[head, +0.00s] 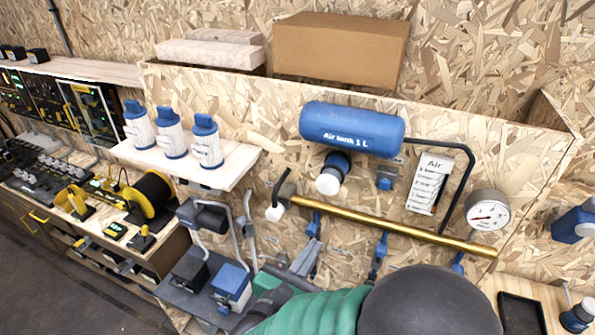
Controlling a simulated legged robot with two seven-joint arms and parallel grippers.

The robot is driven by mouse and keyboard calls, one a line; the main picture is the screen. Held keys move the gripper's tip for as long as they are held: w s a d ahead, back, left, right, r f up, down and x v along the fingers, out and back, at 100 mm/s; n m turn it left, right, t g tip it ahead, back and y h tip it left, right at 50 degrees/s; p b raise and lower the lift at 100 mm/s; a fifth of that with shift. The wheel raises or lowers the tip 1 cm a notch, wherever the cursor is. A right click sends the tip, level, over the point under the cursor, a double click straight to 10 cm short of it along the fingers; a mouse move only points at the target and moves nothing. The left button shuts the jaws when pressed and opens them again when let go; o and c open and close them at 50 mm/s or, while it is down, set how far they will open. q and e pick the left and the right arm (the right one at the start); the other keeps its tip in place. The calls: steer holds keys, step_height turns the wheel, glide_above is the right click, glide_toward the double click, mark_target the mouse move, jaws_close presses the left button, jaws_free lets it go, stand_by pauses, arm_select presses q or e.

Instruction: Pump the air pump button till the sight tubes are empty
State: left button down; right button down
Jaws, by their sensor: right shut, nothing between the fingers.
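A box with a blue top (230,279) stands on a dark ledge at lower middle, beside a black box (188,268); I cannot tell which part is the air pump button. My right arm comes in at the bottom with a green sleeve. The blue air tank (352,129) and a round gauge (487,213) are on the board. My left gripper is out of view.
A brass pipe (385,220) with blue valves runs across the board. A black hose (462,190) curves down from the tank. A shelf (235,165) holds three white, blue-capped canisters (172,138).

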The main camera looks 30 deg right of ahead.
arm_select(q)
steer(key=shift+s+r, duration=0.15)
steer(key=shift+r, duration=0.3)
arm_select(e)
steer(key=r, duration=0.1)
steer(key=w+a+r+n+t, duration=0.1)
steer(key=a+r+t, duration=0.1)
steer(key=shift+w+a+n, duration=0.1)
steer(key=shift+w+n, duration=0.15)
steer(key=shift+n, duration=0.05)
steer(key=shift+w, duration=0.1)
